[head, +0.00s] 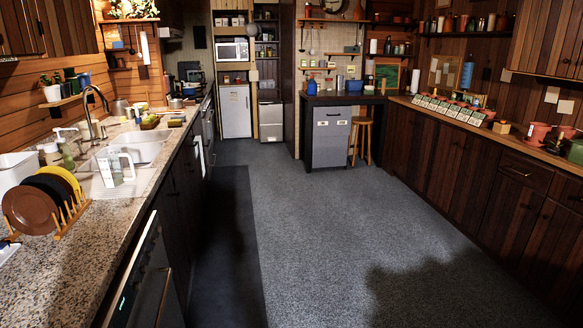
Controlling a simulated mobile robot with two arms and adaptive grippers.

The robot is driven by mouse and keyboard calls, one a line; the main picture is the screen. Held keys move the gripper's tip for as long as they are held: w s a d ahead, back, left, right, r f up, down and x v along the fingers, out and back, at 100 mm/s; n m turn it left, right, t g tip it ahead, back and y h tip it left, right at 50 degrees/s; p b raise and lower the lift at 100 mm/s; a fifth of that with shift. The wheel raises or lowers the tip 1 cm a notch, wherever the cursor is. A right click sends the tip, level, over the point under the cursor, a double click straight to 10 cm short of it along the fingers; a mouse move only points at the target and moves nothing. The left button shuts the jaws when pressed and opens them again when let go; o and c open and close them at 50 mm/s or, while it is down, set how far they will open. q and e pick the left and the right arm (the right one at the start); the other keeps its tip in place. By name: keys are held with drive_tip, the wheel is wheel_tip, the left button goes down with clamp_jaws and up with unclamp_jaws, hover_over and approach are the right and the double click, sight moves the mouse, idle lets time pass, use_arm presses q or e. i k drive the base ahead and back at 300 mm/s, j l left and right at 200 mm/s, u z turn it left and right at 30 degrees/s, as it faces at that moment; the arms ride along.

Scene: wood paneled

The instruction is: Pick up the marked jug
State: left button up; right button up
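A pale, partly see-through jug (108,168) with a handle on its right side stands upright on the left counter, at the near side of the sink. Darker patches show on its side, but any markings are too small to read. A wooden rack (68,217) with several plates stands nearer, just to its left. Neither of my grippers is in view.
The granite counter (75,262) runs along the left, with a sink (143,148), a faucet (93,100), a soap bottle (65,152) and a white bin (14,168). The grey floor (330,220) is clear. A right counter (480,128) holds pots; a stool (362,135) stands at the back.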

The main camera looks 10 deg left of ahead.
sight(108, 162)
drive_tip(key=i+u, duration=0.15)
drive_tip(key=i, duration=0.4)
drive_tip(key=i+l+u, duration=0.1)
drive_tip(key=i, duration=0.45)
drive_tip(key=i+l+u, duration=0.15)
drive_tip(key=i, duration=0.4)
drive_tip(key=i+j+u, duration=0.1)
drive_tip(key=i+u, duration=0.35)
drive_tip(key=i+l+u, duration=0.1)
drive_tip(key=i+u, duration=0.35)
drive_tip(key=i+l+u, duration=0.25)
drive_tip(key=i+u, duration=0.35)
drive_tip(key=u, duration=0.15)
drive_tip(key=i+u, duration=0.45)
drive_tip(key=u, duration=0.2)
